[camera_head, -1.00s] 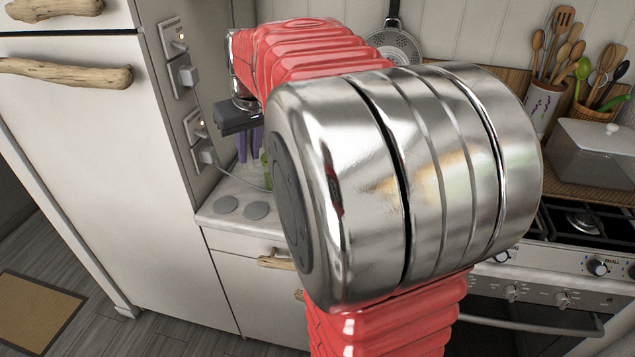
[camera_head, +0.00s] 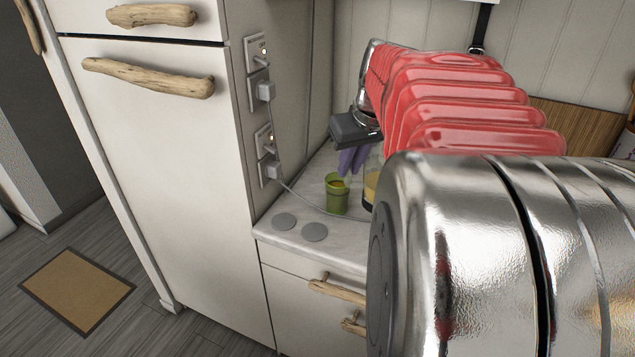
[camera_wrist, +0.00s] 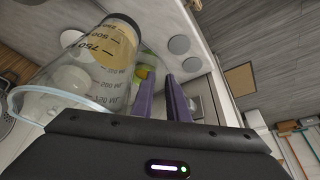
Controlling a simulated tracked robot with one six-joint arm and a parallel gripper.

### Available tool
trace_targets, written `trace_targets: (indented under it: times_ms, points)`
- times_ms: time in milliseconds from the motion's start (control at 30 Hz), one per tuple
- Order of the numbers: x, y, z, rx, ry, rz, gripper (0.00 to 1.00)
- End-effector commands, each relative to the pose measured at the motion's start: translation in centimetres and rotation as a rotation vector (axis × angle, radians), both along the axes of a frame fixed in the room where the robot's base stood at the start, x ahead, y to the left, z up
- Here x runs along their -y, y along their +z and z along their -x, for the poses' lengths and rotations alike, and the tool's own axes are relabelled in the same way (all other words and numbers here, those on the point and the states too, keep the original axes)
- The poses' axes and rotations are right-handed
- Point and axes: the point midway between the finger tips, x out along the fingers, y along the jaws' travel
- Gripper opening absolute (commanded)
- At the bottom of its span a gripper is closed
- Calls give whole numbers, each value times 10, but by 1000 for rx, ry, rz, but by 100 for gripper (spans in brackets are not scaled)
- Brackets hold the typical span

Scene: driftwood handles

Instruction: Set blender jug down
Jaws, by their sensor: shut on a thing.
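The blender jug (camera_wrist: 85,75) is clear, with dark measuring marks and a dark rim round its base, and fills the left of the wrist view. In the head view a slice of it (camera_head: 371,186) shows, yellowish low down, with my arm covering the rest. My gripper (camera_head: 352,160) has purple fingers, also in the wrist view (camera_wrist: 164,100), and is shut on the jug at its side. The exact grip spot is unclear. The jug's base is low over the worktop (camera_head: 325,257); I cannot tell whether it touches.
A green cup (camera_head: 337,197) stands close left of the jug. Two grey discs (camera_head: 314,232) lie at the worktop's front left, with bare worktop around them. A tall white cabinet (camera_head: 150,170) bounds the left side, with plugs and a cable (camera_head: 300,196).

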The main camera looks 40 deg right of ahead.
Motion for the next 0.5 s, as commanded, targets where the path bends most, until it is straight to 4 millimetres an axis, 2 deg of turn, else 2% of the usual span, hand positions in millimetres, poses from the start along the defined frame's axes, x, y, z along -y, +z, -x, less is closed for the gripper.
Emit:
trace_targets:
  times_ms: [167,500]
  points:
    - [2,-10,1,1,-5,1,0]
    - [2,-56,2,0,-5,2,0]
